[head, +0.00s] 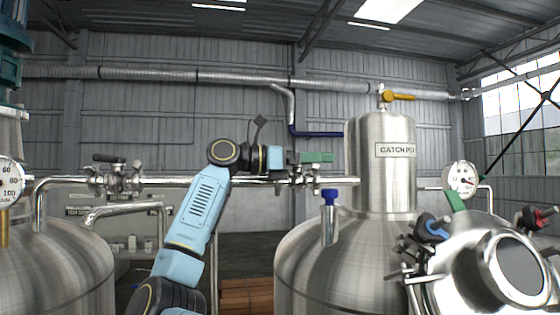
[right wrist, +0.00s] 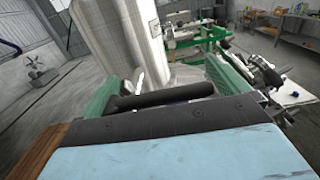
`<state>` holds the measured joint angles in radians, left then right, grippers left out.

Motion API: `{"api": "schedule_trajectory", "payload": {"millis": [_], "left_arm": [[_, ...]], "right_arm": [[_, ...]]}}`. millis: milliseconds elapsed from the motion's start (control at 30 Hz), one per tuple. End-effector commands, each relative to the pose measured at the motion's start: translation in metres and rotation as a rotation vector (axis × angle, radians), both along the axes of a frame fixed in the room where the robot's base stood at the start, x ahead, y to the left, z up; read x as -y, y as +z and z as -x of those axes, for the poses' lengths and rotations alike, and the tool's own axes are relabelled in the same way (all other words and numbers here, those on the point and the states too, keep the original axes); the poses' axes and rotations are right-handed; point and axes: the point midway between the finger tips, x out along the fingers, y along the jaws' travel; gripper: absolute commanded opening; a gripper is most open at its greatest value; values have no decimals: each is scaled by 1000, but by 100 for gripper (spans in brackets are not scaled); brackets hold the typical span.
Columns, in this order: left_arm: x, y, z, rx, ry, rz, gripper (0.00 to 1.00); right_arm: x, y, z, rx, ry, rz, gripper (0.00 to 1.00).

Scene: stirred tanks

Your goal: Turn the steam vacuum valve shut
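A steel pipe (head: 245,181) runs level into the catch pot (head: 388,185), carrying a valve (head: 300,177). My right gripper (head: 316,157) is directly above this valve, its green fingers toward the catch pot. In the right wrist view my right gripper (right wrist: 165,90) has its fingers wide apart, with a black lever handle (right wrist: 160,95) lying across the gap. The gripper looks open around the lever; contact cannot be told. A similar valve with a black lever (head: 110,159) sits further left on the pipe. No readable label shows which is the steam vacuum valve.
A yellow-handled valve (head: 398,96) tops the catch pot. A blue-handled valve (head: 330,195) stands on the tank (head: 310,260) below. Gauges (head: 460,180) and coloured handles crowd the right. A workbench (right wrist: 285,30) shows behind in the wrist view.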

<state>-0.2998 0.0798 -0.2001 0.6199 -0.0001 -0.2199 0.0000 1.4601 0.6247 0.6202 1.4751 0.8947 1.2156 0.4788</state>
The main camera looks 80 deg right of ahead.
Motion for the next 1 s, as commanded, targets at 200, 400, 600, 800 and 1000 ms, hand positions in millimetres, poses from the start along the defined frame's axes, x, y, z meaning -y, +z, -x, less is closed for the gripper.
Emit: {"api": "schedule_trajectory", "payload": {"millis": [200,400,600,800,1000], "left_arm": [[0,-1,0,1,0,0,58],[0,-7,-1,1,0,0,58],[0,-14,-1,1,0,0,58],[0,-17,-1,1,0,0,58],[0,-18,-1,1,0,0,58]], "right_arm": [[0,-1,-2,3,2,-1,100],[-9,-3,-28,2,5,-2,100],[-25,-2,-71,1,6,-3,100],[-39,-1,-106,1,2,-1,100],[-45,-1,-122,3,1,-1,100]]}}
